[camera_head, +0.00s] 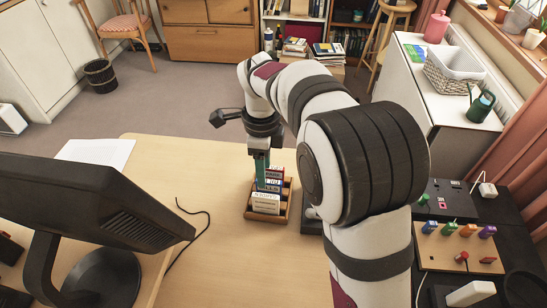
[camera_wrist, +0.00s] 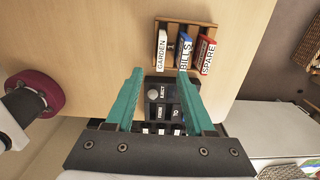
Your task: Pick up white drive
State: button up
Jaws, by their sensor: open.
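A wooden tray (camera_head: 283,213) on the desk holds three upright labelled blocks; it also shows in the wrist view (camera_wrist: 207,26). The white one, marked GARDEN (camera_wrist: 162,50), is at the tray's left in the wrist view and at its front in the head view (camera_head: 265,202). Blue BILLS (camera_wrist: 185,50) and red SPARE (camera_wrist: 208,55) stand beside it. My gripper (camera_wrist: 160,74) has teal fingers that are open and empty. In the head view my gripper (camera_head: 262,170) points down by the tray and partly covers the blocks.
A black unit with an EJECT button (camera_wrist: 160,95) shows between my fingers in the wrist view. A monitor (camera_head: 90,205) and dark cable (camera_head: 190,235) are on the desk's left. A peg board (camera_head: 455,250) with coloured pieces is at right. The desk left of the tray is mostly clear.

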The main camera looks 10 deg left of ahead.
aim_at(265, 195)
notch_tip(265, 195, down, 14)
jog(key=shift+w+r, duration=0.1)
grip_shut()
dwell(0.3)
